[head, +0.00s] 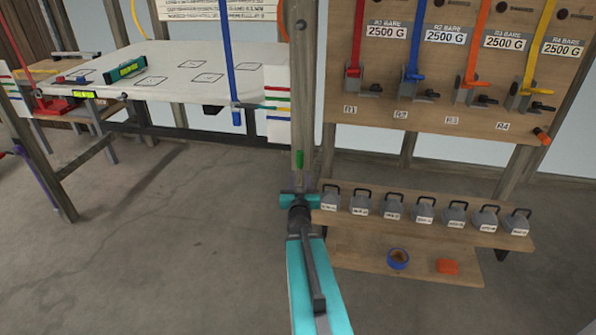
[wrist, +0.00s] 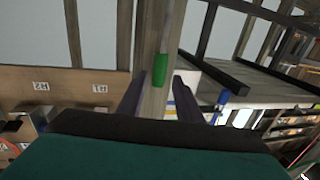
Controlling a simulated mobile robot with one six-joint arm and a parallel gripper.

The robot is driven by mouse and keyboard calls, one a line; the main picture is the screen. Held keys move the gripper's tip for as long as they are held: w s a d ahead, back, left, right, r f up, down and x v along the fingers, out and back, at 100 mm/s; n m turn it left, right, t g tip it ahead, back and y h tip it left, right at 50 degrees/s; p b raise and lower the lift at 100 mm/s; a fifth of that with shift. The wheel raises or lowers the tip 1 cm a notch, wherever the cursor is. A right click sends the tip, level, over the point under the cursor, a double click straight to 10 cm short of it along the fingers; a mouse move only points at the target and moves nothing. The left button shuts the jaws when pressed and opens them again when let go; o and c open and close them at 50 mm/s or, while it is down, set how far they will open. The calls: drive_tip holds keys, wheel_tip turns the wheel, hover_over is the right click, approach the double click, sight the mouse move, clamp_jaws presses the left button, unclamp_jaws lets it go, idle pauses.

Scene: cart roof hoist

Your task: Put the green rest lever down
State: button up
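The green rest lever (head: 299,160) is a short green handle on the wooden post (head: 299,90) in the head view. In the wrist view the lever (wrist: 160,70) shows upright in the picture, between and slightly beyond my two dark fingertips. My gripper (head: 301,182) is open in front of the post, just below the lever in the head view. In the wrist view my gripper (wrist: 159,78) shows gaps on both sides of the lever, and neither finger appears to touch it. The lever's pivot is hard to make out.
A board (head: 440,110) with coloured straps and levers stands right of the post. Below it, a low shelf (head: 380,236) holds several grey weights, a blue tape roll (head: 398,258) and an orange block (head: 447,266). A white table (head: 190,62) stands left. The left floor is clear.

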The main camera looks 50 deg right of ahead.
sight(300, 164)
drive_tip(key=b+x, duration=0.3)
drive_tip(key=b, duration=0.1)
drive_tip(key=shift+w+d, duration=0.15)
drive_tip(key=shift+x, duration=2.3)
